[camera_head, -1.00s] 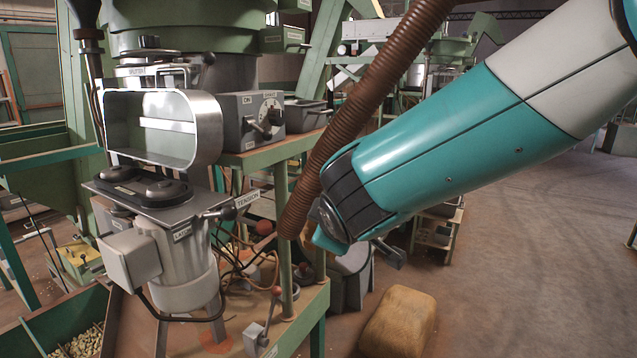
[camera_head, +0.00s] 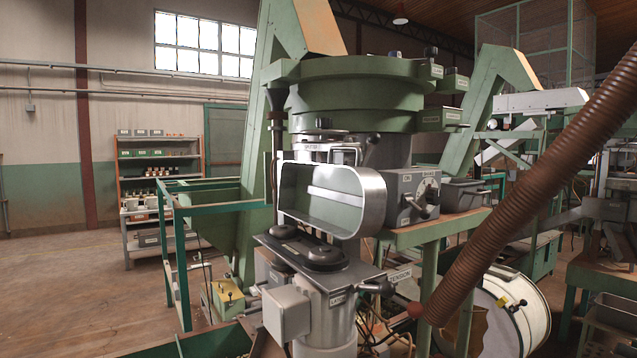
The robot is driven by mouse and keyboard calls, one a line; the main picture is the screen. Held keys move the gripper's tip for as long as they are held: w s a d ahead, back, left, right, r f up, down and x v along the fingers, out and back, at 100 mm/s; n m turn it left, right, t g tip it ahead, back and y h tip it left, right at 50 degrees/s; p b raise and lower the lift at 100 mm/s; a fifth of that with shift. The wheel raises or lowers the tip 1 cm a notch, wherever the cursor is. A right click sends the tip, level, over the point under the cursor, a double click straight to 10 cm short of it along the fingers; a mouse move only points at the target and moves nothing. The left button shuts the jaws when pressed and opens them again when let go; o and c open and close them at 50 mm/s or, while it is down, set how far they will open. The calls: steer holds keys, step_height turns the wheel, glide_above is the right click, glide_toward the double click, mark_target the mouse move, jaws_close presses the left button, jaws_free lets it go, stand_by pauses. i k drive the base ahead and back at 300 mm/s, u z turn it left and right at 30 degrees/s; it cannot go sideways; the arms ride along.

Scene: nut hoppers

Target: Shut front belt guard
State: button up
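The front belt guard (camera_head: 371,208) is an oblong, rounded metal cover on the front of the green machine. It stands upright on edge, swung open, with its hollow inside and a pale strip (camera_head: 336,196) facing me. Below it, two dark pulleys (camera_head: 308,254) lie uncovered on a flat plate (camera_head: 345,277) above the grey motor housing (camera_head: 328,318). A lever with a dark knob (camera_head: 376,287) sticks out to the right, by a "TENSION" label. My gripper is out of view.
A control box with a dial (camera_head: 412,196) sits right of the guard. A thick brown corrugated hose (camera_head: 535,205) crosses the right side. A green rail frame (camera_head: 182,265) stands left of the machine. Open floor (camera_head: 80,290) lies at the left.

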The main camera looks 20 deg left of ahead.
mark_target(341, 202)
steer(key=k, duration=0.5)
steer(key=u, duration=1.15)
steer(key=i, duration=0.5)
steer(key=z, duration=0.25)
